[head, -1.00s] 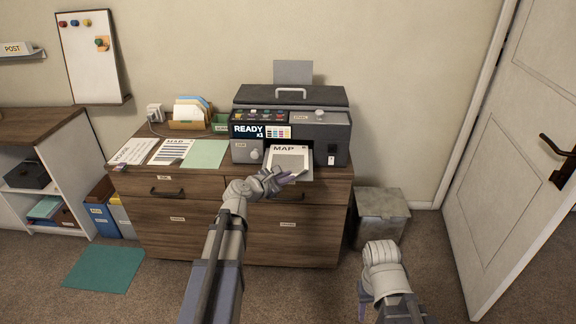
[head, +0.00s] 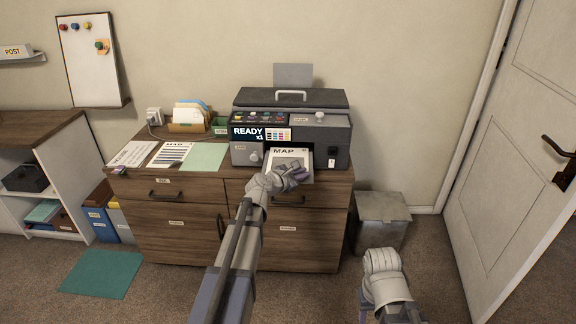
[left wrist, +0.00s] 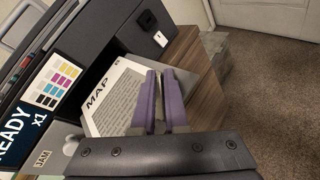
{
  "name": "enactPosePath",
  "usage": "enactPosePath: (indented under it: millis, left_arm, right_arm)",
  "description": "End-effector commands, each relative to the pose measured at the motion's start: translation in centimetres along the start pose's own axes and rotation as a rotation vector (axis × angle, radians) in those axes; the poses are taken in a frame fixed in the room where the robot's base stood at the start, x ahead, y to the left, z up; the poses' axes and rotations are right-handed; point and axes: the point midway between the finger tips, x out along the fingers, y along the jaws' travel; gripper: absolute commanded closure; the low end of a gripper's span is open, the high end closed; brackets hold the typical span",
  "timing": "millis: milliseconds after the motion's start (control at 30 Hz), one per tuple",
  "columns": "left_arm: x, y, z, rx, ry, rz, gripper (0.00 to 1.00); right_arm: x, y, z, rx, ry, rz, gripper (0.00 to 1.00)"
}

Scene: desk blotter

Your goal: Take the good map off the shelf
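A printed sheet headed MAP (head: 291,155) lies on the printer's output shelf and sticks out of its front. Its text looks clean in the left wrist view (left wrist: 107,100). My left gripper (head: 298,174) is at the sheet's front right part, covering some of it. In the left wrist view the two purple fingers (left wrist: 162,100) stand close together with a narrow gap between them. Whether the sheet's edge lies between them is hidden. My right gripper (head: 367,305) hangs low in front of the cabinet, mostly hidden by its own wrist.
The printer (head: 291,125) shows READY x1 and stands on a wooden cabinet (head: 180,235). A striped MAP sheet (head: 170,153), a text sheet (head: 133,153) and a green sheet (head: 204,156) lie left of it. A grey bin (head: 382,215) stands right of the cabinet.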

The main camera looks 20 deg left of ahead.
Motion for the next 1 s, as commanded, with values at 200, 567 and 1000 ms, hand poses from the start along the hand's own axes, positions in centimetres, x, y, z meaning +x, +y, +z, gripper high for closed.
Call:
enactPosePath:
  millis: [200, 567, 1000]
  left_arm:
    - [-0.1, 0.0, 0.0, 0.000, 0.000, 0.000, 1.00]
    - [-0.1, 0.0, 0.0, 0.000, 0.000, 0.000, 1.00]
    - [-0.9, 1.1, 1.7, 0.001, -0.001, -0.002, 1.00]
  right_arm:
    - [-0.1, 0.0, 0.0, 0.000, 0.000, 0.000, 0.50]
    - [-0.1, 0.0, 0.0, 0.000, 0.000, 0.000, 0.50]
    - [-2.2, 0.2, 0.1, 0.000, 0.000, 0.000, 0.50]
